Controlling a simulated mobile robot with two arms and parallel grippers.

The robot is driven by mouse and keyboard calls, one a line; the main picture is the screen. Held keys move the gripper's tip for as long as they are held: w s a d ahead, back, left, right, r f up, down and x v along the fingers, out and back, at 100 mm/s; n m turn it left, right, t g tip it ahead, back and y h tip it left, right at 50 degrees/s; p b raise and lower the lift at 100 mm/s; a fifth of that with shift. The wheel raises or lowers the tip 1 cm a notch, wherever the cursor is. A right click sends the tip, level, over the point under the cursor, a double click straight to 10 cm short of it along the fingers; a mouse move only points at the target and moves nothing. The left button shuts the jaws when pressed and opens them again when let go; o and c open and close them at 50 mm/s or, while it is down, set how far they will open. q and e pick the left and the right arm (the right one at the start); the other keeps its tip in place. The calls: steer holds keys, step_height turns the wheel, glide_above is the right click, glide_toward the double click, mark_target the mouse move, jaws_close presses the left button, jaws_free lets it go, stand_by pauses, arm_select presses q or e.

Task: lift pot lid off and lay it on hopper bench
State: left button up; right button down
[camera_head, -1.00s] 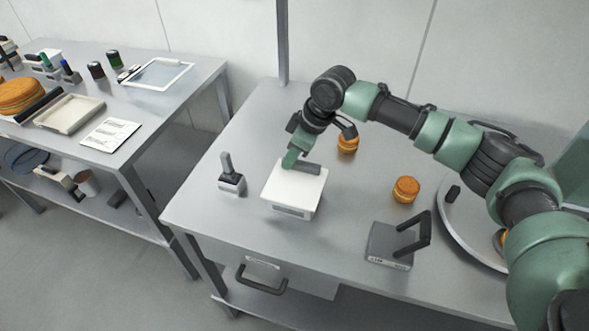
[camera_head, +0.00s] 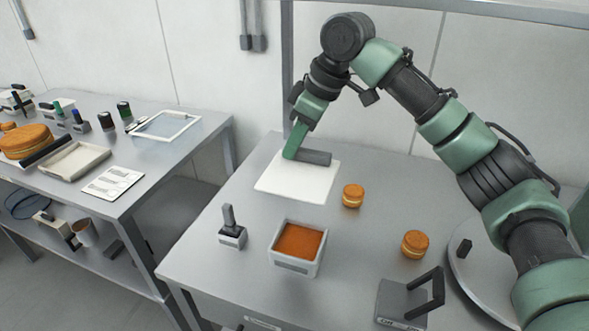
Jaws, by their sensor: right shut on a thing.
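The pot (camera_head: 297,262) is a white square tub with a label on its front, standing uncovered on the grey bench (camera_head: 220,285). Its orange-brown filling shows. The lid (camera_head: 312,183) is a flat white square plate with a dark grey bar handle (camera_head: 315,158). My right gripper (camera_head: 292,153) is shut on the lid's handle, behind the pot. The lid appears held level above the bench; its exact height I cannot tell. My left gripper is not in view.
Filled rounds (camera_head: 353,195) (camera_head: 415,243) stand to the right. A grey block with a black handle (camera_head: 409,298) is at front right, near a round plate (camera_head: 466,285). Another bench (camera_head: 190,140) stands left, across a gap.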

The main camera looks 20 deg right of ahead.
steer(key=shift+r, duration=0.5)
steer(key=shift+r+p, duration=0.5)
steer(key=shift+r, duration=0.2)
step_height(320, 180, up, 4)
steer(key=p, duration=0.5)
